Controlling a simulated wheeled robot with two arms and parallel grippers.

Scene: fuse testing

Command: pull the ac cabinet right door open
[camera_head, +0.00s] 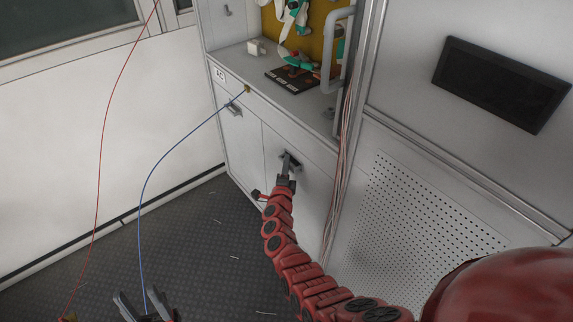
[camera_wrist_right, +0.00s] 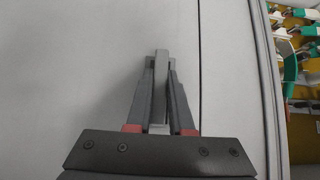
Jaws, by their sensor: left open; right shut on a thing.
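The white cabinet's right door (camera_head: 298,205) is below the worktop in the head view and looks flush with the cabinet front. Its small grey handle (camera_head: 292,160) is near the top of the door. My right gripper (camera_head: 288,164) is at this handle. In the right wrist view the handle (camera_wrist_right: 161,68) is a grey bar between my right fingers, which are shut on it. The cabinet's left door (camera_head: 238,140) looks closed, with its own handle (camera_head: 233,108). My left gripper (camera_head: 145,305) is open at the bottom left, away from the cabinet, with its fingers spread.
A blue wire (camera_head: 145,185) runs from the worktop edge down to near my left gripper. A red wire (camera_head: 103,140) hangs at left. Thin wires run beside the right door. Dark floor (camera_head: 195,245) is open at left.

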